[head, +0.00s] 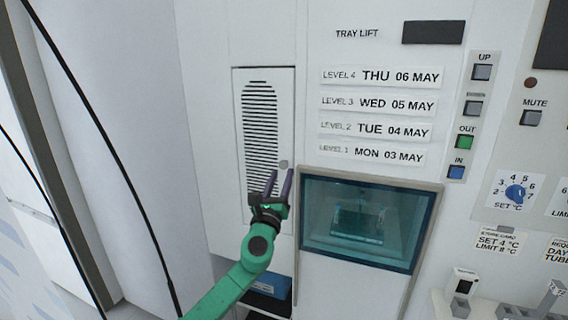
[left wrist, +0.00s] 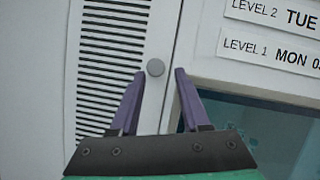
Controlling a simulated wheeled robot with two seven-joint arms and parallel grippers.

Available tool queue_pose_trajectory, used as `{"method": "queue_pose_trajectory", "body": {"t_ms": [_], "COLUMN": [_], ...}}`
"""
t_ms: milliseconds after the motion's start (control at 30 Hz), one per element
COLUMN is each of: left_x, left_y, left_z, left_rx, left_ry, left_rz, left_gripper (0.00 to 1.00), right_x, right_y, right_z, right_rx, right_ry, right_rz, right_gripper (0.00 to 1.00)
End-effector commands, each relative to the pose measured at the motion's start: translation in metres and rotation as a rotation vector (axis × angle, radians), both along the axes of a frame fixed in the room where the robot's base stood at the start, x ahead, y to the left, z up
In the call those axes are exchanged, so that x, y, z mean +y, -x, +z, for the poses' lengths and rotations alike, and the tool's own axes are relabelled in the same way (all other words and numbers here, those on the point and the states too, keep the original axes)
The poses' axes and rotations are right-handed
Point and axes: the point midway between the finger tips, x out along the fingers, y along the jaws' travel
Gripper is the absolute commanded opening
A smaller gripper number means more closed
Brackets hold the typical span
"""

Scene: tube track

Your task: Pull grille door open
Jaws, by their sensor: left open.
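The grille door (head: 286,110) is a tall white panel with a column of dark slots, set in the machine's front. It looks shut and flush in its frame. Its small round grey knob (head: 283,164) sits near the right edge. In the left wrist view the door's slotted panel (left wrist: 112,50) is at the left and the knob (left wrist: 155,68) is just beyond my fingertips. My left gripper (head: 279,178) is open with purple fingers, just below the knob in the picture. Between the fingers in the left wrist view (left wrist: 160,78) nothing is held. My right gripper is out of view.
A teal-tinted window (head: 412,214) in a grey frame is right of the door. Level labels (head: 380,77) and a column of buttons (head: 465,142) are above and right of it. A blue box (head: 268,284) sits in a dark opening below the door.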

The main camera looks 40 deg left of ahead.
Motion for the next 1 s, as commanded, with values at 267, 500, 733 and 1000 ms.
{"method": "queue_pose_trajectory", "body": {"t_ms": [267,500,733,1000], "left_x": [0.014,0.014,0.014,0.014], "left_y": [-0.030,-0.030,-0.030,-0.030], "left_z": [0.013,0.012,0.012,0.012], "left_rx": [0.002,0.001,0.001,0.001], "left_ry": [0.000,0.001,0.001,0.002], "left_rz": [0.000,-0.001,-0.001,-0.001], "left_gripper": [0.46,0.35,0.00,0.00], "right_x": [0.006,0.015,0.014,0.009], "right_y": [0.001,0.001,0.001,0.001], "right_z": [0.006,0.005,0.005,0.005], "right_rx": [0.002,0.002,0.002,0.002], "right_ry": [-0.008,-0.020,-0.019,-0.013], "right_rz": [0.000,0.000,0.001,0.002], "right_gripper": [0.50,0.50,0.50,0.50]}}
